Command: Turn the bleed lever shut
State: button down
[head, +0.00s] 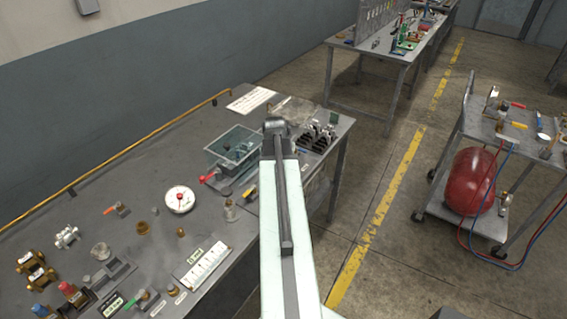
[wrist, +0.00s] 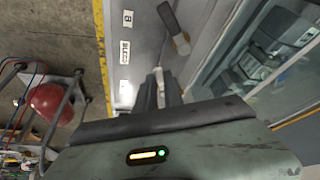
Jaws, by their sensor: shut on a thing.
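In the wrist view my gripper (wrist: 160,92) has its two dark fingers close together around a narrow pale piece (wrist: 159,76), which I take to be the bleed lever. Most of it is hidden by the fingers. A white label (wrist: 125,52) reading BLEED lies on the grey surface beside the fingertips. In the head view my arm reaches to the far right part of the bench, and its own end hides the lever and the fingertips.
A dark handle (wrist: 174,22) stands close by, near a label marked B (wrist: 127,18). A clear bluish tank (head: 235,147) and a red-handled part (head: 209,178) sit left of my arm. The bench (head: 110,195) holds several fittings. A cart (head: 470,215) with a red tank stands right.

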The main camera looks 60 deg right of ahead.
jog(key=m, duration=0.1)
jog(key=w+m+g, duration=0.1)
jog(key=m, duration=0.1)
jog(key=w+m+g, duration=0.1)
jog(key=m, duration=0.1)
jog(key=shift+w+a, duration=0.15)
jog(key=shift+a, duration=0.1)
dwell(0.3)
jog(key=c, duration=1.5)
grip_release()
jog(key=shift+o, duration=0.2)
jog(key=p+v, duration=0.7)
jog(key=shift+a+r, duration=0.3)
jog(key=shift+r, duration=0.05)
